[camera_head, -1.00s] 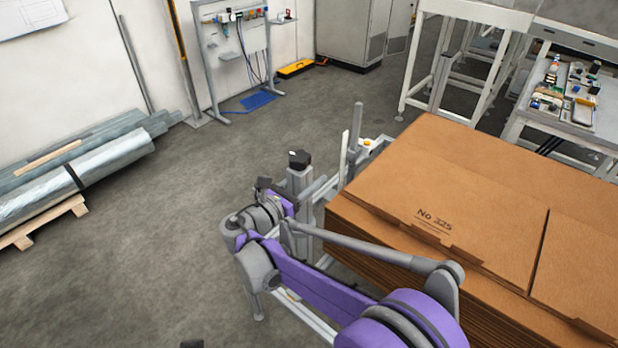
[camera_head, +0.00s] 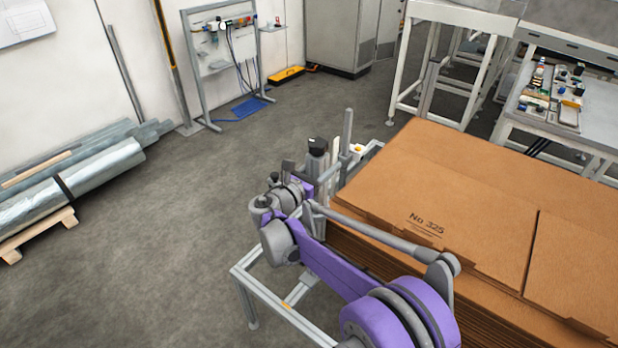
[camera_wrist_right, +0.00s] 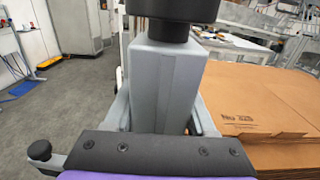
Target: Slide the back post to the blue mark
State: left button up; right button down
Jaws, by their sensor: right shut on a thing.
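The back post (camera_head: 317,165) is a grey upright block with a black knob on top, beside the left edge of the carton stack. In the right wrist view the post (camera_wrist_right: 165,85) stands close in front, its knob cut off by the top edge. My right gripper (camera_head: 310,181) is shut on the post, a finger on each side in the wrist view (camera_wrist_right: 163,118). My purple and grey right arm partly covers the post's lower part. I cannot make out a blue mark on the frame. My left gripper is not in view.
A tall stack of flat brown cartons (camera_head: 460,190) stands right of the post. A thin grey upright (camera_head: 347,130) rises just behind it. A low aluminium frame (camera_head: 263,292) extends toward the front. Foil rolls (camera_head: 90,180) lie on a pallet at left; floor between is clear.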

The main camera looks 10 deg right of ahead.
aim_at(312, 176)
jog(key=shift+x, duration=1.05)
jog(key=shift+r, duration=0.1)
jog(key=c, duration=0.6)
grip_release()
jog(key=shift+c, duration=0.2)
jog(key=o, duration=0.4)
jog(key=shift+w+d, duration=0.1)
jog(key=shift+w, duration=0.05)
jog(key=v, duration=1.1)
jog(key=shift+b, duration=0.4)
